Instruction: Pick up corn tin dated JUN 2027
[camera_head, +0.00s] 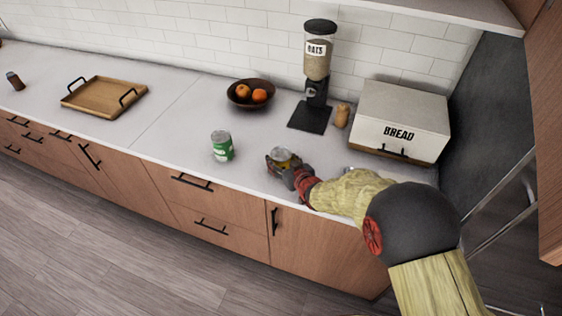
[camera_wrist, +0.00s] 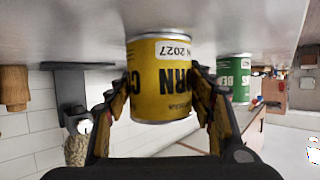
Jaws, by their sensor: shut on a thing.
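A yellow corn tin (camera_wrist: 160,85) stands between the two fingers of my gripper (camera_wrist: 160,100) in the wrist view, which is upside down. Its white label ends in "N 2027"; the rest of the date is cut off by the curve of the tin. The fingers press on both sides of it. In the head view, the corn tin (camera_head: 284,158) is partly hidden by my gripper (camera_head: 283,166) near the counter's front edge. The tin appears to be at the counter surface; I cannot tell whether it touches.
A green tin (camera_head: 221,146) stands left of my gripper and also shows in the wrist view (camera_wrist: 236,80). Behind are an oats dispenser (camera_head: 318,62), a fruit bowl (camera_head: 240,97) and a bread box (camera_head: 400,118). A wooden tray (camera_head: 90,103) lies far left. Counter between is clear.

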